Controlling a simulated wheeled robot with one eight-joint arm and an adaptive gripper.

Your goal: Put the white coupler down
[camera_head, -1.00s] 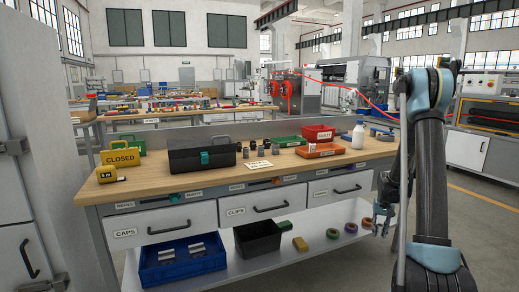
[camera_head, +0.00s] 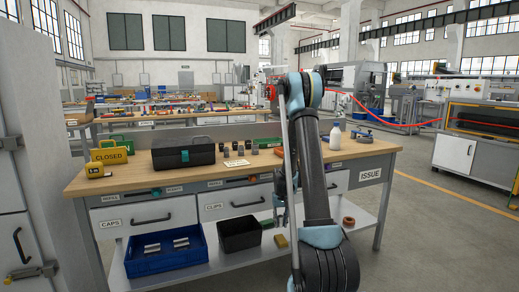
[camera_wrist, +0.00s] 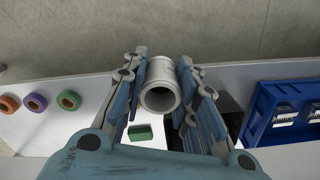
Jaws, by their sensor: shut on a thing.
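In the head view my gripper (camera_head: 281,205) hangs in front of the bench's drawers, left of my upright arm. The coupler cannot be made out there. In the wrist view the coupler appears above the white lower shelf (camera_wrist: 62,125) and floor, with nothing seen touching it but the fingers.
The wooden bench top (camera_head: 130,185) carries a black toolbox (camera_head: 183,152) and several small grey fittings. A blue bin (camera_head: 165,255), a black bin (camera_head: 240,235) and coloured rings (camera_wrist: 69,99) stand on the lower shelf. Open floor lies right.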

